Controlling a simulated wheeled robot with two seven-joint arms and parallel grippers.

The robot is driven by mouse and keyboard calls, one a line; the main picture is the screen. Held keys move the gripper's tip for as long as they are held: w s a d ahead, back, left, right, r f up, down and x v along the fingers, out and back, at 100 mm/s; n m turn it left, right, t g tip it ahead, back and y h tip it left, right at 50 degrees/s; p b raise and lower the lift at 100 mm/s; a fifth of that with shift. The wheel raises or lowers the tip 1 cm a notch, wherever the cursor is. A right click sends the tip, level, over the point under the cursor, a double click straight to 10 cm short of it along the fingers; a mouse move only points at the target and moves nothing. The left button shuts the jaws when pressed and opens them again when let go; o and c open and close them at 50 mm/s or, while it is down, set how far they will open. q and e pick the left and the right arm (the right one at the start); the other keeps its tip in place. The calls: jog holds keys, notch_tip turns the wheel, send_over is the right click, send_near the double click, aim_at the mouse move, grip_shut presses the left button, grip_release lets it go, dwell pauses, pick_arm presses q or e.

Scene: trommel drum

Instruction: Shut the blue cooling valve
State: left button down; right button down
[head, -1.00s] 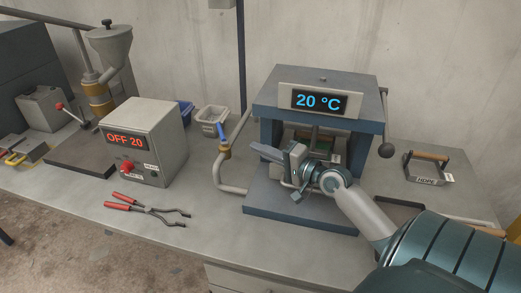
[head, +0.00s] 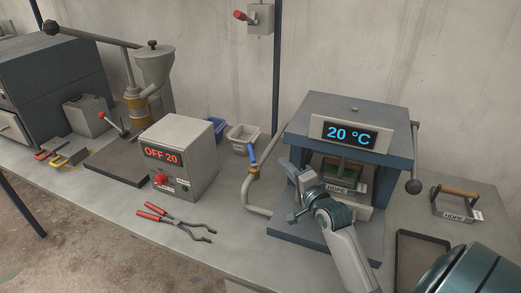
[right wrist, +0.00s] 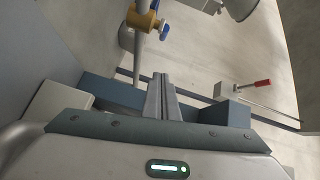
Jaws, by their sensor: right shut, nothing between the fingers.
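The blue valve handle (head: 252,154) sits on a brass valve body (head: 254,173) on the grey pipe left of the press. The handle stands roughly upright, in line with the pipe. My right gripper (head: 284,164) is shut and empty in front of the press, a little right of the valve and apart from it. In the right wrist view, my shut fingers (right wrist: 161,77) point toward the brass body (right wrist: 142,19), and the blue handle (right wrist: 164,29) shows at its right. My left gripper is not in view.
The press (head: 345,105) reads 20 °C and stands right behind my right gripper. A control box (head: 180,150) reading OFF 20 stands to the left. Red-handled tongs (head: 175,220) lie on the bench in front. A grey basket (head: 242,138) stands behind the valve.

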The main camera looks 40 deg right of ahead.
aim_at(251, 154)
jog(key=shift+w, duration=0.1)
dwell(0.3)
jog(key=w+p, duration=0.1)
jog(key=w, duration=0.2)
jog(key=w+a+f+p, duration=0.1)
jog(key=w+p, duration=0.1)
jog(key=w, duration=0.2)
jog(key=w+p, duration=0.1)
jog(key=w, duration=0.3)
jog(key=shift+w+a+f, duration=0.1)
jog(key=shift+a+f, duration=0.05)
jog(key=shift+a, duration=0.25)
